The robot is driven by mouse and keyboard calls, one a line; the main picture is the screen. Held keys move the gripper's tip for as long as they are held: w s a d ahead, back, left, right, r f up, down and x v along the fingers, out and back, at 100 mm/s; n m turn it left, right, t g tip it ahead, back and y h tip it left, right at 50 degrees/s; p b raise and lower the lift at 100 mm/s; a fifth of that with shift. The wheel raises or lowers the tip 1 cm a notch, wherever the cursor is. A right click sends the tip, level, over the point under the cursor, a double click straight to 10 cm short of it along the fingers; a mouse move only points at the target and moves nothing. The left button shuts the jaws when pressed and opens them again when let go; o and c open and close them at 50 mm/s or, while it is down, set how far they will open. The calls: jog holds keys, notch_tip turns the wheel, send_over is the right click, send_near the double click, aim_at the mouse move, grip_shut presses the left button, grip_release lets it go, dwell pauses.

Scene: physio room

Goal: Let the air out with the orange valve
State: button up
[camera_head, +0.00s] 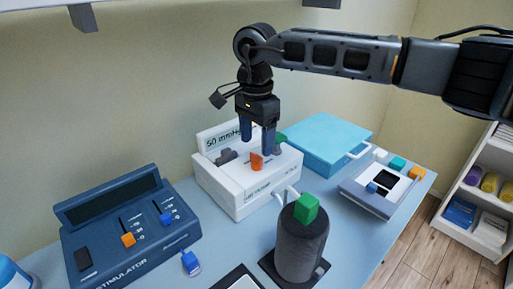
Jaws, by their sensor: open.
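The orange valve (257,162) stands upright on the top of a white device (233,196) with a display that reads about "50 mmHg". My gripper (258,150) points down over this device, with one blue finger to each side of the valve as seen here. The fingers are apart and nothing is between them that I can see gripped. I cannot tell whether the fingertips are level with the valve or behind it. Grey and green parts also sit on the device top, the green one partly hidden by a finger.
A blue stimulator box (128,233) with orange and blue sliders stands at left. A dark grey cylinder (301,244) with a green block (306,207) on top stands in front right. A light blue case (322,140) and a small panel device (372,204) lie at right.

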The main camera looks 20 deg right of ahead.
aim_at(256, 155)
jog(key=shift+a+f, duration=0.1)
jog(key=shift+f, duration=1.95)
jog(key=shift+c, duration=0.3)
jog(key=c, duration=1)
